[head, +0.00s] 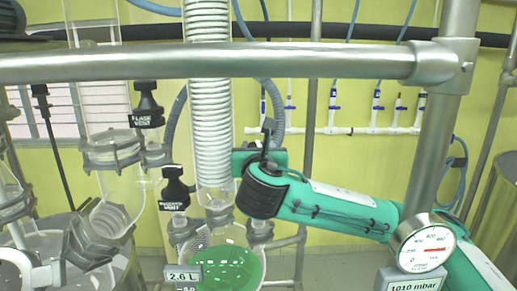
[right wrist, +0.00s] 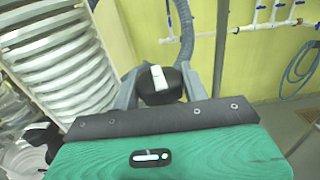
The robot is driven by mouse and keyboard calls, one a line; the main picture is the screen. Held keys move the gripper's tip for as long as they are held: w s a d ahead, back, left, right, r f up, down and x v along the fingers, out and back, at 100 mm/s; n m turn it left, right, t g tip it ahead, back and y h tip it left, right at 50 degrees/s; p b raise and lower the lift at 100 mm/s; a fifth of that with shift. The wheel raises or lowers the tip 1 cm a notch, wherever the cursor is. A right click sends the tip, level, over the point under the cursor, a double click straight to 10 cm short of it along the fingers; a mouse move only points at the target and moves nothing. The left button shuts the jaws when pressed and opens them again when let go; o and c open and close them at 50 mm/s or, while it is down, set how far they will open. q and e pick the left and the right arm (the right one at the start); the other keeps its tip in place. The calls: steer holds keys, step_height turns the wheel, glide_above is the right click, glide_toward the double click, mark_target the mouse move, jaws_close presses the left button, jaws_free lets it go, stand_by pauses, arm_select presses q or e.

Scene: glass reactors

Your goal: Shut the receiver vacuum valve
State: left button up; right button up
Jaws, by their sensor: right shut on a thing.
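My right gripper (head: 268,140) reaches in from the lower right, in front of the glassware and right of the white coil. In the right wrist view its two grey fingers (right wrist: 161,88) are on either side of a black valve knob (right wrist: 160,88) with a white pointer bar, and are shut on it. The bar stands nearly upright in that view. No label shows on this knob, so I cannot read that it is the receiver vacuum valve. The green gripper body hides what lies below it. My left gripper is not in view.
Black vent knobs labelled flask vent (head: 146,121) and receiver vent (head: 173,205) stand to the left. A flask with green liquid (head: 230,268) is below. A metal rail (head: 200,62) crosses in front. A gauge (head: 425,243) on the right has a 1010 mbar display (head: 411,284) below.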

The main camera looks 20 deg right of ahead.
steer(key=o, duration=0.8)
steer(key=shift+c, duration=0.2)
steer(key=n+y, duration=0.2)
steer(key=y, duration=0.1)
steer(key=n+y, duration=0.1)
steer(key=y, duration=0.2)
steer(key=shift+d+n+t, duration=0.15)
steer(key=shift+n+t, duration=0.15)
steer(key=shift+n, duration=0.1)
steer(key=shift+n+g+y, duration=0.45)
steer(key=shift+n+y, duration=0.7)
steer(key=shift+y, duration=0.55)
steer(key=shift+n+g+y, duration=0.45)
steer(key=shift+n+y, duration=0.7)
steer(key=shift+y, duration=0.55)
steer(key=shift+a, duration=0.2)
